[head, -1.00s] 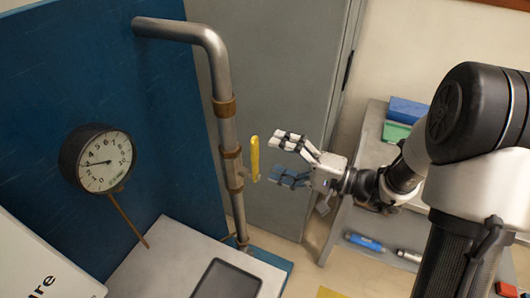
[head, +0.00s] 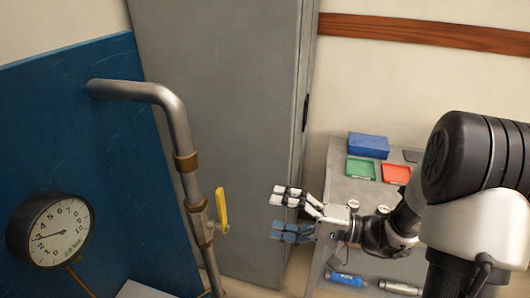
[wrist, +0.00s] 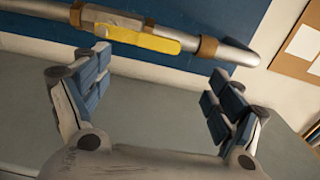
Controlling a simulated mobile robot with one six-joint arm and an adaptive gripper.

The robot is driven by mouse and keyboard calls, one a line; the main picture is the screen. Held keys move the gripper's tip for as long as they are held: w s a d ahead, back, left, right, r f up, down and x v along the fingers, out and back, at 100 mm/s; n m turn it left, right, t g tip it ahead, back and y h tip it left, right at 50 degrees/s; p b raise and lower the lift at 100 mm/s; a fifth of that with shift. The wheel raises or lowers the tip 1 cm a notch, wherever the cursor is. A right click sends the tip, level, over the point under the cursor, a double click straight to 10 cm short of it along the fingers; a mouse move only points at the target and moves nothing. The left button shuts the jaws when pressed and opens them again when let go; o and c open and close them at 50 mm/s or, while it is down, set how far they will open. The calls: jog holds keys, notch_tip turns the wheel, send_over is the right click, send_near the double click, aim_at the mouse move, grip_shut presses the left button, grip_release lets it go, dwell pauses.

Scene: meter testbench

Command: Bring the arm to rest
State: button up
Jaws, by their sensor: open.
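My gripper (head: 284,215) is open and empty, held in the air to the right of the pipe in the head view. In the wrist view its two blue-padded fingers (wrist: 155,90) are spread wide, with nothing between them. The yellow valve handle (head: 221,210) on the metal pipe (head: 178,130) is apart from the fingertips. The handle also shows in the wrist view (wrist: 135,38), beyond the fingers, lying along the pipe. My arm reaches in from the right side of the head view.
A round gauge (head: 50,232) stands at the lower left before a blue panel (head: 60,130). A grey cabinet (head: 225,100) is behind. A shelf unit (head: 345,190) behind my gripper carries a blue box (head: 368,145), a green tray (head: 360,168) and a red tray (head: 396,173).

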jog(key=s+a+r+n+g+h, duration=0.1)
jog(key=s+a+n+g+h, duration=0.2)
jog(key=s, duration=0.5)
jog(key=s+a+n+g+h, duration=0.1)
jog(key=s+a+g+h, duration=0.2)
jog(key=s, duration=0.4)
jog(key=s+d+r+t+h, duration=0.1)
jog(key=s+d+t+h, duration=0.1)
jog(key=d+h, duration=0.3)
jog(key=s+d+r+t+h, duration=0.1)
jog(key=s+d+t+h, duration=0.1)
jog(key=d+h, duration=0.4)
jog(key=shift+s+d+r+t, duration=0.35)
jog(key=shift+s+d, duration=0.5)
jog(key=shift+d, duration=0.4)
